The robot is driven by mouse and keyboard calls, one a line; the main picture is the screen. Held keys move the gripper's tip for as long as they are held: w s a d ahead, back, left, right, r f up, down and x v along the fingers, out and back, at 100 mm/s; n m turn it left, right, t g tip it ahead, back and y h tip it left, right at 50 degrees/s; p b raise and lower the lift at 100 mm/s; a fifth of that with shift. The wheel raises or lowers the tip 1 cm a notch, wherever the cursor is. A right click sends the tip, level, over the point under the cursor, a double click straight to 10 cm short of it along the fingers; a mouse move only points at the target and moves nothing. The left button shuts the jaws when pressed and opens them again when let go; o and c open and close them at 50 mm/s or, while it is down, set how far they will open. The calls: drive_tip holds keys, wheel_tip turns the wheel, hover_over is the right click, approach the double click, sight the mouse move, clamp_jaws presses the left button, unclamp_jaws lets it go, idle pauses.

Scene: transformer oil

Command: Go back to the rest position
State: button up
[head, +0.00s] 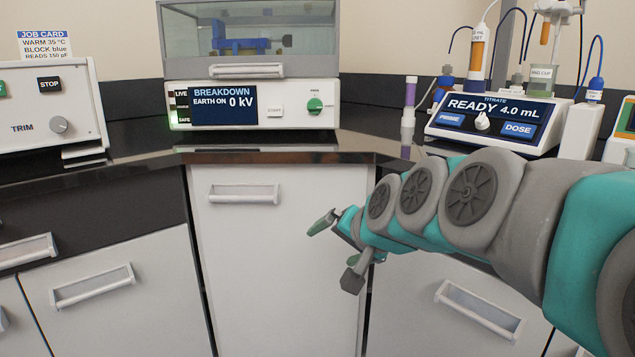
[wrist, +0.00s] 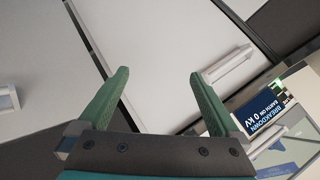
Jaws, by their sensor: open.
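My gripper (head: 335,250) is open and empty in the head view. It hangs in the air in front of the white cabinet fronts, below the counter's edge. My arm comes in from the right side of the picture. In the wrist view both green fingers of my gripper (wrist: 160,92) stand wide apart with nothing between them. A pale cabinet front lies beyond the fingers.
The breakdown tester (head: 250,104) on the dark counter (head: 140,152) reads 0 kV. A titrator (head: 497,120) reading 4.0 mL stands right, a trim unit (head: 45,108) left. Drawer handles (head: 244,194) stick out below. Counter before the tester is clear.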

drive_tip(key=s+d+f+n+g+h, duration=0.1)
drive_tip(key=s+d+f+g, duration=0.3)
drive_tip(key=s+f, duration=0.4)
drive_tip(key=s+d+f+n+g+h, duration=0.2)
drive_tip(key=s+f, duration=0.6)
drive_tip(key=s, duration=0.6)
drive_tip(key=shift+d+f+n+g, duration=0.4)
drive_tip(key=shift+d+g, duration=0.5)
drive_tip(key=shift+g, duration=0.1)
drive_tip(key=s+d+f+g, duration=0.1)
drive_tip(key=s, duration=0.2)
drive_tip(key=s+d+f+g+h, duration=0.1)
drive_tip(key=s, duration=0.2)
drive_tip(key=s+d+f+n+g, duration=0.1)
drive_tip(key=s+d, duration=0.1)
drive_tip(key=s, duration=0.2)
